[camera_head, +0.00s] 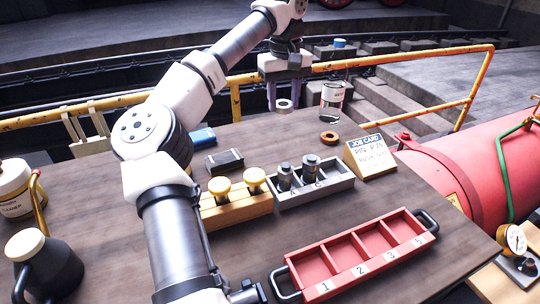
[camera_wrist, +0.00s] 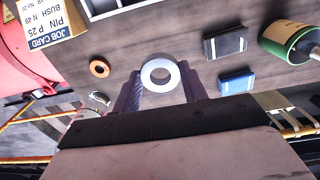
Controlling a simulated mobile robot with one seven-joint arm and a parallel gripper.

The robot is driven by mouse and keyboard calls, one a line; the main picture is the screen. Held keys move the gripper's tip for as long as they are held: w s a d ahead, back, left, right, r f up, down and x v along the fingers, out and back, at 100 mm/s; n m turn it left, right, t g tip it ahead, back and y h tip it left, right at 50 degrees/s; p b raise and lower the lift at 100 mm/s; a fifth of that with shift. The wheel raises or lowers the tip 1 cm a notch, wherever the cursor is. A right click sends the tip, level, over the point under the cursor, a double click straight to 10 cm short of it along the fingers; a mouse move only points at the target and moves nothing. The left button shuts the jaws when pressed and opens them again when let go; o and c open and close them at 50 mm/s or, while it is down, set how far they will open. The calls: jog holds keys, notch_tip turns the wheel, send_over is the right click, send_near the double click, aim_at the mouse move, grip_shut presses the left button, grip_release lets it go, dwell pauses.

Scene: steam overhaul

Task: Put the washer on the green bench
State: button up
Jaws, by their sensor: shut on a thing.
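The washer, a pale grey ring (camera_wrist: 160,90), sits between the two fingertips of my gripper (camera_wrist: 160,78) in the wrist view. In the head view my gripper (camera_head: 284,98) points down over the far part of the brown bench top, and the ring (camera_head: 284,108) shows at its fingertips. The gripper is shut on the washer. I cannot tell whether the washer touches the bench top or is just above it. No green bench is clearly visible in either view.
On the brown bench top (camera_head: 120,248) are a copper ring (camera_head: 329,137), a glass jar (camera_head: 331,101), a job card (camera_head: 370,155), a grey tray (camera_head: 318,191), a yellow block (camera_head: 240,206) and a red tray (camera_head: 352,287). A yellow rail (camera_head: 400,58) runs behind.

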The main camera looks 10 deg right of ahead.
aim_at(284, 112)
notch_tip(284, 112, down, 16)
jog(key=shift+f+p, duration=0.1)
jog(key=shift+p, duration=0.75)
jog(key=shift+f, duration=0.1)
jog(key=o, duration=1.1)
notch_tip(284, 112, up, 12)
jog(key=shift+r+b, duration=0.15)
jog(key=shift+b, duration=0.6)
